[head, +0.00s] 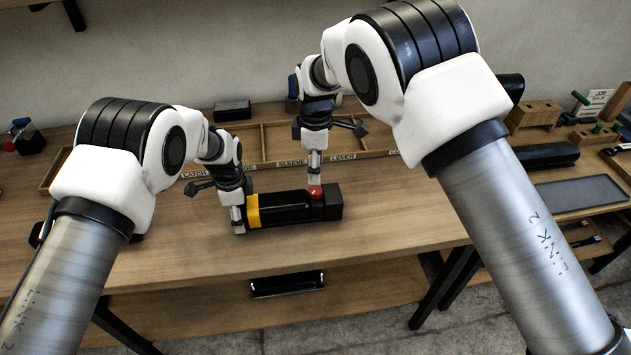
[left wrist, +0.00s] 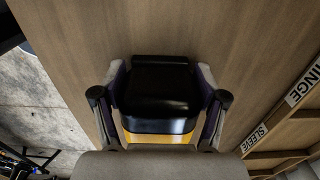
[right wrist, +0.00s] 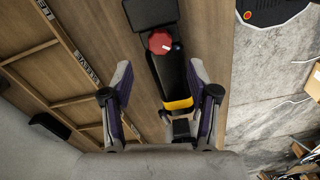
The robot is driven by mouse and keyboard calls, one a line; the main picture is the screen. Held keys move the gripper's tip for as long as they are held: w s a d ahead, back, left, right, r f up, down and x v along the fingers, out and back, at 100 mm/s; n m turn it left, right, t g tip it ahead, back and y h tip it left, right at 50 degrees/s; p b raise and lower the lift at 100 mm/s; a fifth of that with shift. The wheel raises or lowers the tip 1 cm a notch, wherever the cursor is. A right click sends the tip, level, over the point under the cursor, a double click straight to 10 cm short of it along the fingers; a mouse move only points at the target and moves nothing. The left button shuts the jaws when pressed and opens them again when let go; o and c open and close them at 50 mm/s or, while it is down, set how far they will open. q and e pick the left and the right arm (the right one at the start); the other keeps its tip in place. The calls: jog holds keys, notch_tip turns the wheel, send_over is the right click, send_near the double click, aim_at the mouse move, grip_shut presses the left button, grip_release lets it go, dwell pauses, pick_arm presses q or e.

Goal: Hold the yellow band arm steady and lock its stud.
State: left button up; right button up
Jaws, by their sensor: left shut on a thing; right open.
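A black arm (head: 285,209) with a yellow band (head: 253,211) lies along the workbench, its right end at a black block (head: 334,201). A red knob (head: 315,191), apparently the stud, sits on top near that block. My left gripper (head: 238,220) is shut on the arm's left end, beside the yellow band. The left wrist view shows its fingers on both sides of the black end (left wrist: 160,85). My right gripper (head: 315,176) points down above the red knob. In the right wrist view it is open, with the knob (right wrist: 159,42) beyond its fingertips.
A wooden tray (head: 270,143) with labelled compartments lies behind the arm. A small black box (head: 232,110) stands behind it. A grey tray (head: 585,193) and a wooden block (head: 535,115) are at the right. The bench front is clear.

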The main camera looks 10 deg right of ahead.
aim_at(316, 189)
notch_tip(316, 189, up, 5)
jog(key=shift+f, duration=0.1)
dwell(0.3)
notch_tip(316, 189, down, 12)
jog(key=shift+r, duration=0.1)
dwell(0.3)
grip_shut()
